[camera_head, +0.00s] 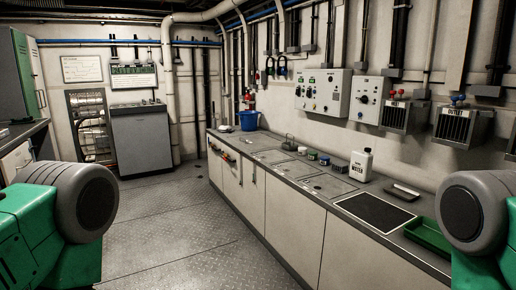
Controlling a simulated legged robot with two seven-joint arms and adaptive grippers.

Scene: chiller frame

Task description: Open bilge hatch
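No hatch in view is labelled clearly enough for me to tell which is the bilge hatch. The long counter at the right has several flat grey lids set in its top, such as a near lid (328,186) and a farther lid (294,169); they look closed. The floor is metal tread plate (175,232) with visible seams, and I cannot tell whether any seam bounds a hatch. Neither of my grippers is in view. Only green and grey parts of my arms show at the lower left and right edges.
On the counter stand a blue bucket (249,121), a white bottle (361,165), small jars (312,156) and a green tray (430,236). Control boxes (322,93) hang above. A grey cabinet (141,139) stands at the back. The floor between is clear.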

